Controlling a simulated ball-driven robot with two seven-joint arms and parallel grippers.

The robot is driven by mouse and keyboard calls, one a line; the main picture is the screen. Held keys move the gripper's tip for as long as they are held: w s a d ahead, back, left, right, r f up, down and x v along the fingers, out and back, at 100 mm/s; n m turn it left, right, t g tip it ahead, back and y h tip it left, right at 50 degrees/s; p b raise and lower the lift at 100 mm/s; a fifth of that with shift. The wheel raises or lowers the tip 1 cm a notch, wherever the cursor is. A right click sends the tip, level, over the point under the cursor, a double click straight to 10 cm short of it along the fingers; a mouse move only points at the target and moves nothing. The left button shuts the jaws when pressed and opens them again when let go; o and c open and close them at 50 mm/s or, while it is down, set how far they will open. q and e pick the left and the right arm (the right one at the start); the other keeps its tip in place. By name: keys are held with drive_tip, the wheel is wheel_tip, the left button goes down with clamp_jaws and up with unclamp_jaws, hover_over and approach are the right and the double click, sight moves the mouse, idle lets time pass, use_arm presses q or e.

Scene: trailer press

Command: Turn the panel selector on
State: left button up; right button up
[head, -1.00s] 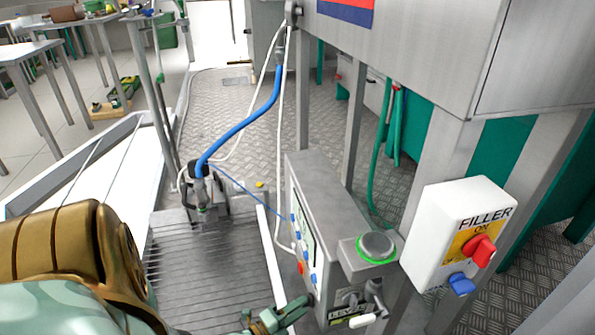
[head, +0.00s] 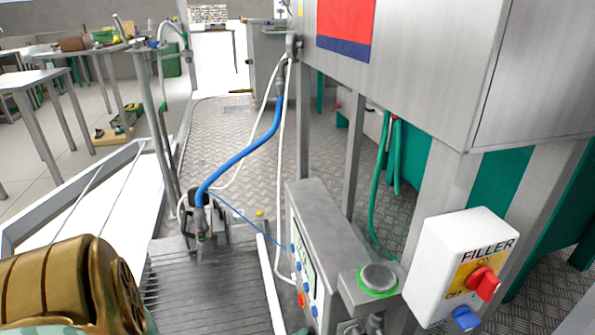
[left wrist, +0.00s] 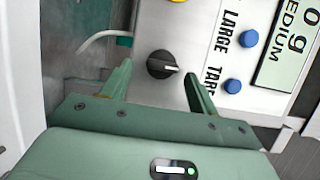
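In the left wrist view a round black selector knob (left wrist: 161,64) sits on the light panel (left wrist: 150,20), its white mark pointing to the right in the picture. My left gripper (left wrist: 158,70) is open, with one green finger on each side of the knob. Gaps show between the fingers and the knob, so I see no grip on it. In the head view the panel face is on the grey control box (head: 318,212), seen edge-on; the black knob and my left gripper are out of that view. My right gripper is not in view.
Blue buttons (left wrist: 233,86) lie on the panel beside the knob, near a display (left wrist: 290,50). A white FILLER box (head: 430,250) with a red knob (head: 484,283) stands at right. A blue hose (head: 250,118) and thin cables run down left of the control box.

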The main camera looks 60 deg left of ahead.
use_arm(q)
drive_tip(key=s+d, duration=0.1)
drive_tip(key=s, duration=1.5)
drive_tip(key=shift+d, duration=0.4)
drive_tip(key=shift+s, duration=0.1)
